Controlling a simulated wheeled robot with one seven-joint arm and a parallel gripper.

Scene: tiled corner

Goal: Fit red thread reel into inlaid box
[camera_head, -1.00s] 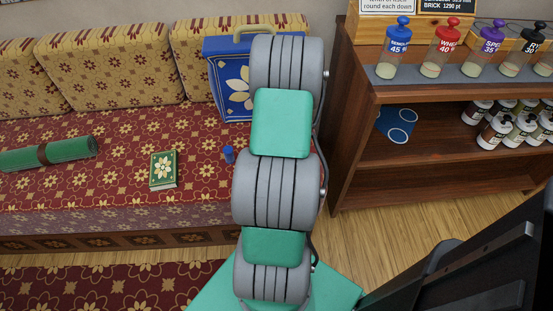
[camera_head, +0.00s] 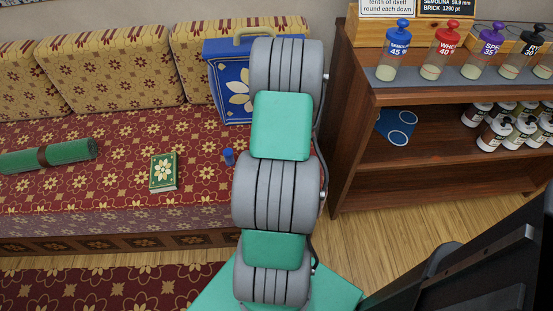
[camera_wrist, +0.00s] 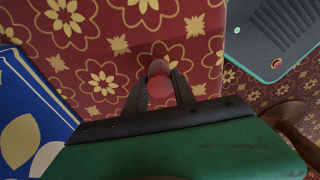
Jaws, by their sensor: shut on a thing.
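In the wrist view, my gripper (camera_wrist: 160,88) is shut on the red thread reel (camera_wrist: 158,69). The reel shows as a small round red shape between the two dark fingers, in front of red floral cloth. In the head view, my arm hides both the gripper and the reel. I cannot make out an inlaid box for certain in either view.
A blue case (camera_head: 226,84) with a pale flower stands on the sofa (camera_head: 110,135) behind my arm; its side shows in the wrist view (camera_wrist: 25,125). A green book (camera_head: 163,171), small blue reel-like item (camera_head: 229,156) and green roll (camera_head: 48,155) lie on the seat. A shelf (camera_head: 440,180) stands right.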

